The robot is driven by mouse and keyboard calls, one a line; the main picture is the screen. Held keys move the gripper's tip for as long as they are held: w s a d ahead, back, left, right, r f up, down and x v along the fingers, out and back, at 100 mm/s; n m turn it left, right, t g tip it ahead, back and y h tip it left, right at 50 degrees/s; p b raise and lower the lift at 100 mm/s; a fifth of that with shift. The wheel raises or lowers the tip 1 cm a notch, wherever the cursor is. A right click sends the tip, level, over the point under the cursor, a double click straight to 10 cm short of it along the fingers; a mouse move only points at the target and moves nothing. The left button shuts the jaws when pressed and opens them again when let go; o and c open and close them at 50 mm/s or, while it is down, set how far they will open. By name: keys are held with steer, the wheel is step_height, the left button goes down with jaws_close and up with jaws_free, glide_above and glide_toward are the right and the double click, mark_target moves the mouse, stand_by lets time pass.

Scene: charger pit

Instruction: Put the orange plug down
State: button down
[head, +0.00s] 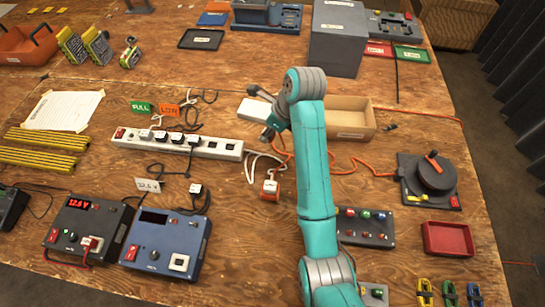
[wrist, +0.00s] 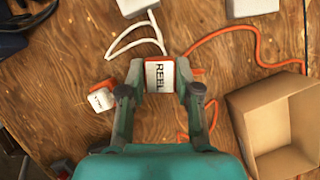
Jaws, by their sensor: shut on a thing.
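The orange plug (wrist: 161,77) has a white face marked REEL and orange edges. In the wrist view it sits between the two fingertips of my gripper (wrist: 163,84), which is shut on it. An orange cord (wrist: 225,31) runs near it across the wood. I cannot tell how far the plug is above the table. In the head view my arm reaches over the middle of the table, and the held plug is mostly hidden there.
Another orange-and-white labelled plug (wrist: 101,97) lies left of my gripper. An open cardboard box (wrist: 240,120) stands close on the right. A white power strip (head: 215,147) lies to the left, and a dark cable reel (head: 430,177) to the right. Bare wood shows between them.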

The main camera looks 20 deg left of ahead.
steer(key=shift+m, duration=0.4)
steer(key=f, duration=0.2)
steer(key=d+f, duration=0.1)
steer(key=f, duration=0.1)
steer(key=d+f, duration=0.1)
steer(key=f, duration=0.1)
steer(key=shift+d+f, duration=0.1)
steer(key=shift+d, duration=0.15)
steer(key=shift+w+f, duration=0.1)
steer(key=shift+f, duration=2)
steer(key=shift+f, duration=0.1)
steer(key=c, duration=0.8)
jaws_free()
